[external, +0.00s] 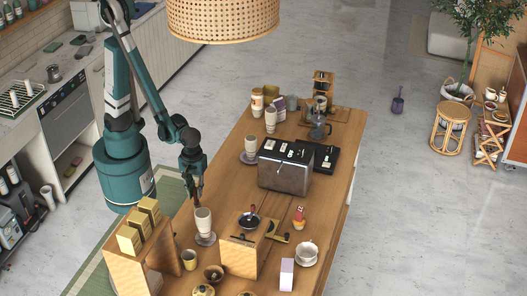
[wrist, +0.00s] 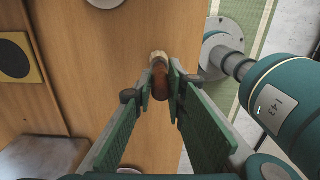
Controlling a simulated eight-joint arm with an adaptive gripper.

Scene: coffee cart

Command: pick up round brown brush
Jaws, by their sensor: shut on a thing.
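The round brown brush (wrist: 160,82) shows in the wrist view between my fingertips, with a brown body and a pale tip at its far end. My gripper (wrist: 160,88) is shut on it, with the green finger pads on either side. In the external view my gripper (external: 197,190) hangs near the left edge of the wooden table, just behind a stack of pale cups (external: 203,221). The brush is too small to make out clearly there.
Bare wood lies between the gripper and the metal box.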

